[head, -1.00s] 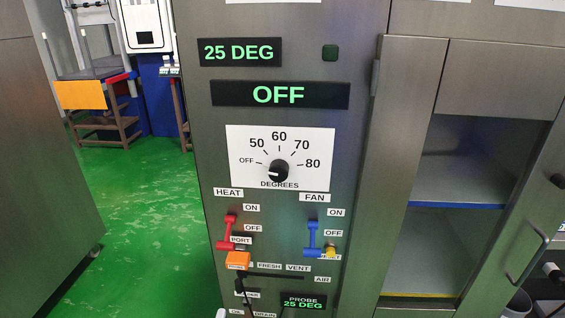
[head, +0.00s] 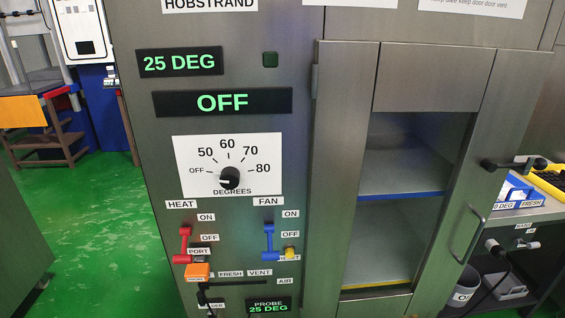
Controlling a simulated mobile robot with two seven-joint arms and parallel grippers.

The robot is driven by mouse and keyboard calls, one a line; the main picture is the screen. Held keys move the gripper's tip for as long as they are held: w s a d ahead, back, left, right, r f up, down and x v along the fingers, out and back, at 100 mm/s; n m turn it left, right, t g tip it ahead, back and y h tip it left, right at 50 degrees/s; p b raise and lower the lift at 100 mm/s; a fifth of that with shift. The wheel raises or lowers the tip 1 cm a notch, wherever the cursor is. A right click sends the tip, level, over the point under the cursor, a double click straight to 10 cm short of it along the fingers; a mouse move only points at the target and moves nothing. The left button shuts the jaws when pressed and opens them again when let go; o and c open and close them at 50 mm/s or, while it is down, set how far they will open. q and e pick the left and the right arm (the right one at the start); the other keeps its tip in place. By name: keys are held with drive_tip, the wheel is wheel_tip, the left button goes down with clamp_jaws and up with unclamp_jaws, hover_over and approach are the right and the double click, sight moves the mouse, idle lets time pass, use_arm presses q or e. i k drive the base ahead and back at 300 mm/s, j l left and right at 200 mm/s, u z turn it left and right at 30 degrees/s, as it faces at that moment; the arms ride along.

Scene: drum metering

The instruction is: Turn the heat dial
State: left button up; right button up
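The heat dial is a round black knob (head: 230,178) on a white scale plate (head: 262,152) marked OFF, 50, 60, 70, 80 and DEGREES. Its white pointer mark faces left, toward the OFF side. Above it one display (head: 222,102) reads OFF and another (head: 180,62) reads 25 DEG. Below the plate are a red HEAT lever (head: 184,243) and a blue FAN lever (head: 269,241), each beside ON and OFF labels. Neither of my grippers is in the head view.
An orange block (head: 197,271) and a probe display (head: 268,308) reading 25 DEG are low on the panel. A counter with trays stands far right. Green floor (head: 95,220) is clear at left.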

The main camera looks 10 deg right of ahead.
sight(230, 178)
drive_tip(key=k+l, duration=0.95)
drive_tip(key=k+z, duration=0.05)
drive_tip(key=k, duration=0.05)
